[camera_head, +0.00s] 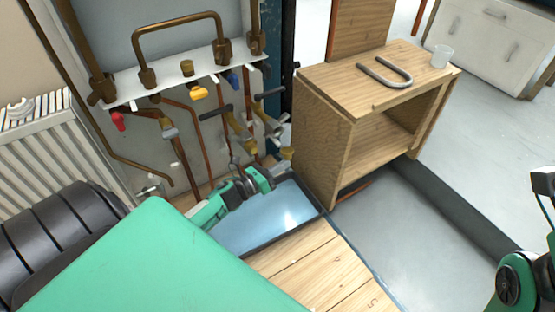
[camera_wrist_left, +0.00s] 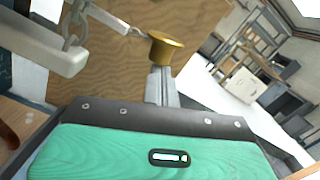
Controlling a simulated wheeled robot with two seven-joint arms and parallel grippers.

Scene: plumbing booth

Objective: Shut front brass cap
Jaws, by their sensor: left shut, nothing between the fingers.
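A flared brass cap (camera_wrist_left: 166,48) is upright in the middle of the left wrist view, right at the tips of my left gripper (camera_wrist_left: 160,85). The gripper's grey fingers are together with nothing between them. Whether they touch the cap is unclear. In the head view my left gripper (camera_head: 281,167) is low beside the pipework, and a small brass piece (camera_head: 287,153) shows just above its fingertips. Where the cap's base is fixed is hidden behind the fingers. Only links of my right arm show at the right edge, not its fingers.
Copper pipes with coloured valve handles hang under a white bracket (camera_head: 187,75). A wooden cabinet (camera_head: 322,140) with a U-shaped metal piece (camera_head: 385,74) and a glass (camera_head: 441,56) stands right of the gripper. A radiator (camera_head: 42,140) is at left.

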